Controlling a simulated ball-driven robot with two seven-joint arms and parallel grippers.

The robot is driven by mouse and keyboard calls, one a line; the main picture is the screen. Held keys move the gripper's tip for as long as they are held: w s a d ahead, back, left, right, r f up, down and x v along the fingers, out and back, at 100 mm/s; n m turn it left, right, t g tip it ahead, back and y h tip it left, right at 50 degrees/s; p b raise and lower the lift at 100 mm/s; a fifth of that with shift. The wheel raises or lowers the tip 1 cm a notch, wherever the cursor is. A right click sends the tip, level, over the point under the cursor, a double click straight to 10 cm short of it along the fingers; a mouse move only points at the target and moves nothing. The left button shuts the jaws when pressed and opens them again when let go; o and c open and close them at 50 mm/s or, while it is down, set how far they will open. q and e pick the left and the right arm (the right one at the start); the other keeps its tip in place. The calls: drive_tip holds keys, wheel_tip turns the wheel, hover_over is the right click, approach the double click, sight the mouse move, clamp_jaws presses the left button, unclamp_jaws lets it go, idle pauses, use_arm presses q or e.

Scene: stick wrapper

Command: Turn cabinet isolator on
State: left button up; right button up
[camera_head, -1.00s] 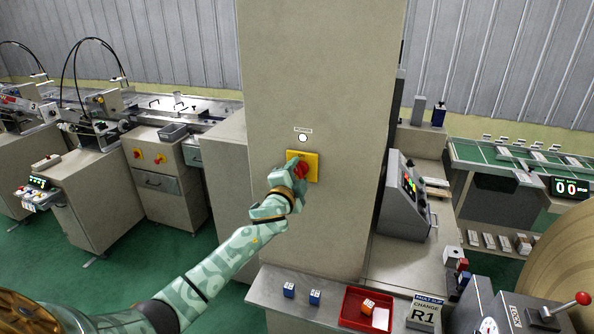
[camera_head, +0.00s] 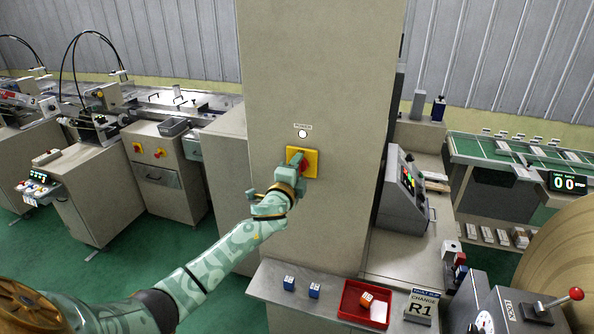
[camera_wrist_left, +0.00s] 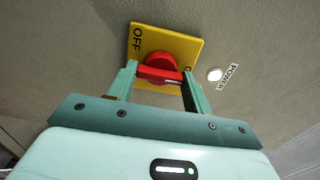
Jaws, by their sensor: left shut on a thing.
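The cabinet isolator is a yellow plate (camera_head: 311,163) with a red rotary handle, on the front of a tall grey cabinet (camera_head: 320,80). In the left wrist view the yellow plate (camera_wrist_left: 183,47) carries "OFF" at its upper left, and another marking at right is mostly hidden. My left gripper (camera_wrist_left: 160,78) is shut on the red handle (camera_wrist_left: 158,65), one finger on each side of its grip bar. In the head view my left gripper (camera_head: 292,172) covers part of the plate. A white round power lamp (camera_head: 302,133) sits above the plate. My right gripper is not in view.
A steel bench (camera_head: 265,283) below holds blue dice (camera_head: 289,283) and a red tray (camera_head: 349,306). A sloped control panel (camera_head: 401,200) stands right of the cabinet. Machines line the left side, and green floor (camera_head: 150,255) is open at lower left.

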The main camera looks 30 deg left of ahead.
use_arm(q)
drive_tip(key=shift+f, duration=0.1)
drive_tip(key=o, duration=1)
drive_tip(key=b+v, duration=0.1)
drive_tip(key=v, duration=1.5)
drive_tip(key=shift+s+d, duration=0.2)
